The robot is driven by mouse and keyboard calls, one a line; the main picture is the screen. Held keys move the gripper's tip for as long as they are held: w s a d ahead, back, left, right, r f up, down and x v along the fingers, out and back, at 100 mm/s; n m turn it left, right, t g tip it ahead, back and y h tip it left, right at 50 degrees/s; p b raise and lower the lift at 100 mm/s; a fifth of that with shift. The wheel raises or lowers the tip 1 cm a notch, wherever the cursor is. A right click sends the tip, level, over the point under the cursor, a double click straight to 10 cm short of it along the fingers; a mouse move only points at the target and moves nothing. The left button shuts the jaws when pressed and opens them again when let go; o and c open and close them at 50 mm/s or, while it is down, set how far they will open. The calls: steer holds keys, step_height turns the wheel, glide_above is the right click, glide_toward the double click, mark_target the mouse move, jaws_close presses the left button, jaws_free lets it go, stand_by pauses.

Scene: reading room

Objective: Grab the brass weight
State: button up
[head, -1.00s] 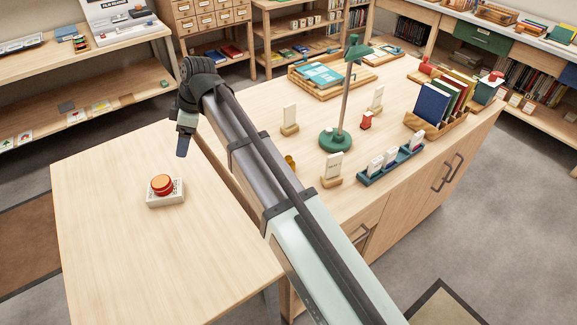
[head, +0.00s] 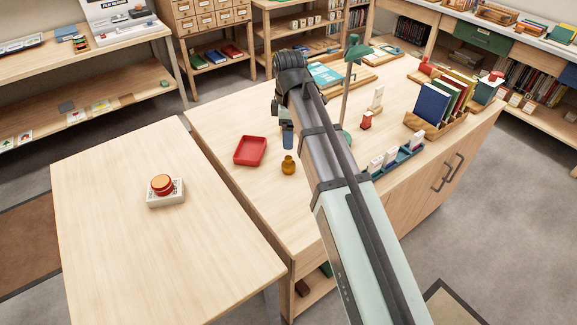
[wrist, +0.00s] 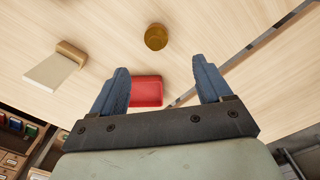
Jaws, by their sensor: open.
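The brass weight (head: 289,165) stands upright on the wooden cabinet top, just right of a red tray. In the wrist view the brass weight (wrist: 156,37) shows as a round shape beyond the fingertips, between their lines and apart from them. My gripper (head: 288,136) is above the table behind the weight in the head view, partly hidden by my arm. In the wrist view my gripper (wrist: 160,75) has its two blue fingers wide apart with nothing held between them.
The red tray (head: 250,151) lies beside the weight. A card in a wooden holder (wrist: 58,68) stands near it. A green lamp (head: 354,52), a teal card rack (head: 398,160) and a book rack (head: 433,125) are to the right. A red button (head: 162,185) sits on the left table.

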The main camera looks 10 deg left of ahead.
mark_target(288, 157)
step_height(288, 157, down, 8)
steer(key=shift+a+f, duration=0.1)
steer(key=shift+w+f, duration=0.25)
steer(key=shift+f, duration=1.1)
steer(key=shift+w+f, duration=0.2)
steer(key=shift+f, duration=1.15)
steer(key=shift+c, duration=0.3)
jaws_close()
